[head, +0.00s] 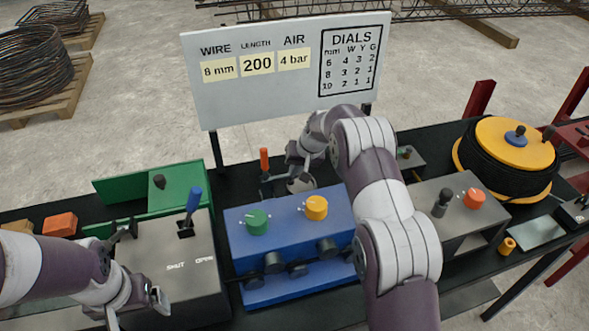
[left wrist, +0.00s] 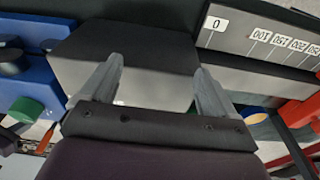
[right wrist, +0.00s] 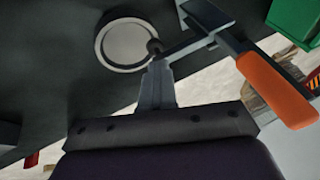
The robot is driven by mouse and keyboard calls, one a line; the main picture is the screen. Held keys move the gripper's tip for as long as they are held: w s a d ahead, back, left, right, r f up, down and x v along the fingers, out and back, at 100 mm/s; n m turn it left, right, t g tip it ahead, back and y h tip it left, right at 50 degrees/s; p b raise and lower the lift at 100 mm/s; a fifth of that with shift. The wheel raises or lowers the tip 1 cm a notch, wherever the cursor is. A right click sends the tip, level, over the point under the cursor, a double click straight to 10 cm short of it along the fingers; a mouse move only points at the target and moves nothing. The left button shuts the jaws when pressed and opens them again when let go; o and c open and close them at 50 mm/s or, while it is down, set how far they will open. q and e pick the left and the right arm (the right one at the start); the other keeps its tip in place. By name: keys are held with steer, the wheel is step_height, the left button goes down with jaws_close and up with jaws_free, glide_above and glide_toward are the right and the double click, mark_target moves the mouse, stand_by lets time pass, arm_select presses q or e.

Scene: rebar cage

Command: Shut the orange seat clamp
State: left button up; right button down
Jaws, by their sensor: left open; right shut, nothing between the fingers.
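The seat clamp shows in the head view as an upright orange handle (head: 264,160) on a dark base behind the blue box. In the right wrist view its orange handle (right wrist: 275,88) is large at the right, joined to grey metal bars. A pale round disc (right wrist: 127,43) with a grey rim lies beside it. My right gripper (right wrist: 157,62) is shut and empty. Its tips are close to the clamp's metal arm, beside the handle; whether they touch I cannot tell. My left gripper (left wrist: 160,70) is open and empty, over the grey shut/open box (head: 165,270).
The blue box (head: 285,225) with green and yellow knobs stands in front of the clamp. A blue lever (head: 193,200) stands on the grey box. A green tray (head: 140,190) is at left, a sign board (head: 290,65) behind. A black wire spool (head: 508,160) is at right.

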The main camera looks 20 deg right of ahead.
steer(key=shift+s+f, duration=0.25)
steer(key=shift+f, duration=0.2)
steer(key=s+d+r+p, duration=0.3)
steer(key=d+r, duration=0.4)
steer(key=r, duration=0.4)
steer(key=shift+p, duration=0.45)
steer(key=s+a+r, duration=0.1)
steer(key=s+a, duration=0.1)
steer(key=s, duration=0.3)
steer(key=s+a+r+n+g+h, duration=0.1)
steer(key=s+a, duration=0.2)
steer(key=s, duration=0.3)
steer(key=s+a+r+g, duration=0.1)
steer(key=s+a, duration=0.1)
steer(key=s, duration=0.3)
steer(key=shift+s+a, duration=0.15)
steer(key=shift+a, duration=0.15)
steer(key=s+a+n+h, duration=0.1)
steer(key=s+a, duration=0.1)
steer(key=s, duration=1.2)
steer(key=shift+s+f+n+g, duration=0.2)
steer(key=shift+f+n+g, duration=0.1)
steer(key=shift+f+g, duration=0.1)
steer(key=shift+a, duration=0.1)
